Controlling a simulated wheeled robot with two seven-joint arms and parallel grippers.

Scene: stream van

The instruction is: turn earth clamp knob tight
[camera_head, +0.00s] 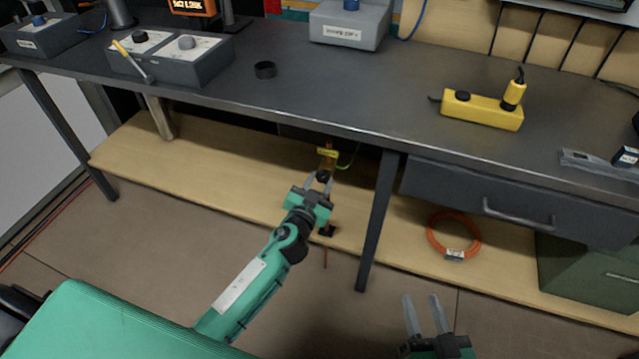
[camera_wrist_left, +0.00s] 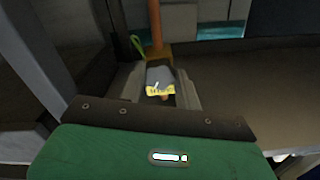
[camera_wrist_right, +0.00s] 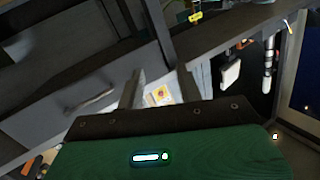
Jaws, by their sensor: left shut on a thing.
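The earth clamp (camera_head: 328,154) is a brass-coloured piece with a yellow tag, low under the bench's front edge, with a green wire beside it. Its dark knob (camera_head: 322,176) faces my left gripper (camera_head: 319,182). In the left wrist view the knob shows grey (camera_wrist_left: 160,76) between the two fingers, in front of a copper rod (camera_wrist_left: 155,28). My left gripper is shut on the knob. The fingers partly hide it. My right gripper (camera_head: 421,299) is open and empty over the floor, lower right, away from the clamp.
The dark bench (camera_head: 330,110) overhangs the clamp. A bench leg (camera_head: 377,220) stands just right of it. A wooden shelf (camera_head: 220,175) runs below, with an orange cable coil (camera_head: 433,238) on it. A drawer (camera_head: 510,205) and green box (camera_head: 590,275) are at right.

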